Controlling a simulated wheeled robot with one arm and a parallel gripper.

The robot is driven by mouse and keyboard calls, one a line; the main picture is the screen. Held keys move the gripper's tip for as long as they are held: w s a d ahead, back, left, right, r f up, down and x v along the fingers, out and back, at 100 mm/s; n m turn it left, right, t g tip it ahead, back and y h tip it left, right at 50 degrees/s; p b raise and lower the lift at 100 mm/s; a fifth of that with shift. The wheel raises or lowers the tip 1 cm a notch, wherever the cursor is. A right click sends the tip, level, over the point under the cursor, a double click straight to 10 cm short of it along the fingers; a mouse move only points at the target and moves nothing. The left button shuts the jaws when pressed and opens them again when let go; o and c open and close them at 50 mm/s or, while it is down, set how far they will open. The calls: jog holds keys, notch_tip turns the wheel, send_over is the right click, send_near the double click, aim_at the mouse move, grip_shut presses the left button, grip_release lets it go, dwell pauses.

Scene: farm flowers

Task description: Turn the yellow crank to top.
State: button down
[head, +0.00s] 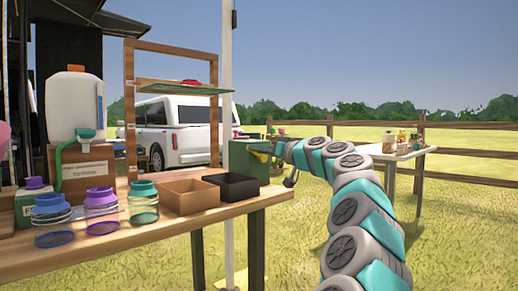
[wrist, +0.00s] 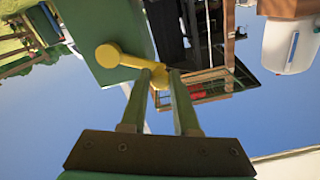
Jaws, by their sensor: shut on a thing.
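The yellow crank (wrist: 112,56) is mounted on the face of a green box (wrist: 95,30) in the wrist view, which appears upside down. Its arm runs from the round hub to the right and slightly down in that picture, ending in a knob between my fingers. My gripper (wrist: 163,76) is shut on the crank's knob, which the fingers partly hide. In the head view the green box (head: 248,160) stands at the right end of the wooden table. A little yellow of the crank (head: 263,157) shows there, and my gripper (head: 279,150) reaches it from the right.
The wooden table (head: 150,234) holds a brown tray (head: 189,197), a black tray (head: 232,187), several jars and a white jug (head: 75,104). A wooden shelf frame (head: 130,110) and pale pole (head: 226,70) stand behind. Open grass and another table (head: 405,154) lie to the right.

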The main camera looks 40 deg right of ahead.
jog(key=c, duration=0.7)
grip_release()
jog(key=shift+o, duration=0.2)
jog(key=s, duration=0.7)
jog(key=shift+s+d, duration=0.35)
jog(key=shift+s, duration=0.05)
